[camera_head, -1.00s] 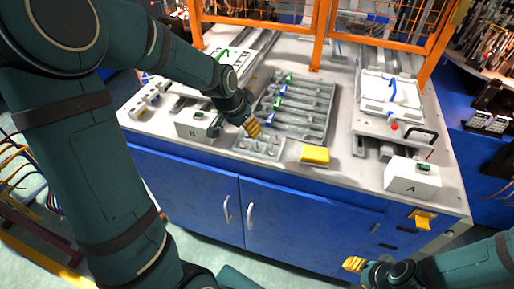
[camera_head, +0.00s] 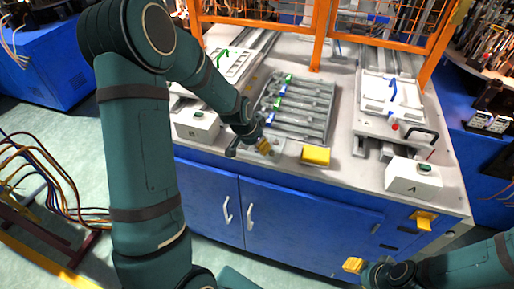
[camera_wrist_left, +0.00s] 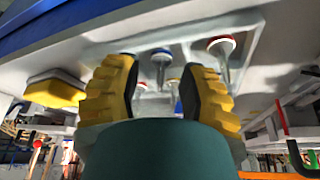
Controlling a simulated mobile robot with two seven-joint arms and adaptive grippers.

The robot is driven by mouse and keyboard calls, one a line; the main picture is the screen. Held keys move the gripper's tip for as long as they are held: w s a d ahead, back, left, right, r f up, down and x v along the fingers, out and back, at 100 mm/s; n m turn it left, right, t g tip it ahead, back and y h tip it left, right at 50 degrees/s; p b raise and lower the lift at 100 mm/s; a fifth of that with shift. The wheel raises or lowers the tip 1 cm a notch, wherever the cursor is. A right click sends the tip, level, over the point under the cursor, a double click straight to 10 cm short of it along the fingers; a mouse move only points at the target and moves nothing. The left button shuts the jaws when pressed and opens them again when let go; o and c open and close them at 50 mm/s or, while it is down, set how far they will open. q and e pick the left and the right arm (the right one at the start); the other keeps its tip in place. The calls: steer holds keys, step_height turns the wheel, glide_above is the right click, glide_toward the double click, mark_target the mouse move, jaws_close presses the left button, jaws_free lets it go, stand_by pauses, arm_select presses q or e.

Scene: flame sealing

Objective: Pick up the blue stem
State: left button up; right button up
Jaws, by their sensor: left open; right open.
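My left gripper (camera_head: 264,146) is over the small grey tray (camera_head: 280,152) at the table's front edge and hides part of it. In the left wrist view the open yellow fingers (camera_wrist_left: 158,70) have nothing between their pads. A stem with a blue-edged head (camera_wrist_left: 161,56) shows beyond and between the fingertips, apart from both. A red-headed stem (camera_wrist_left: 222,45) is just beyond the right finger. Other small stems behind are partly hidden and hard to tell apart. My right gripper (camera_head: 353,265) is open and empty in front of the cabinet, low in the head view.
A yellow block (camera_head: 316,155) lies right of the small tray. Behind is a rack (camera_head: 318,100) of clear tubes with green and blue parts. Boxes B (camera_head: 196,124) and A (camera_head: 412,176) stand left and right. An orange fence (camera_head: 318,40) closes the back.

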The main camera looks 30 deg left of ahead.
arm_select(q)
jaws_close()
steer(key=shift+r, duration=0.1)
stand_by(0.4)
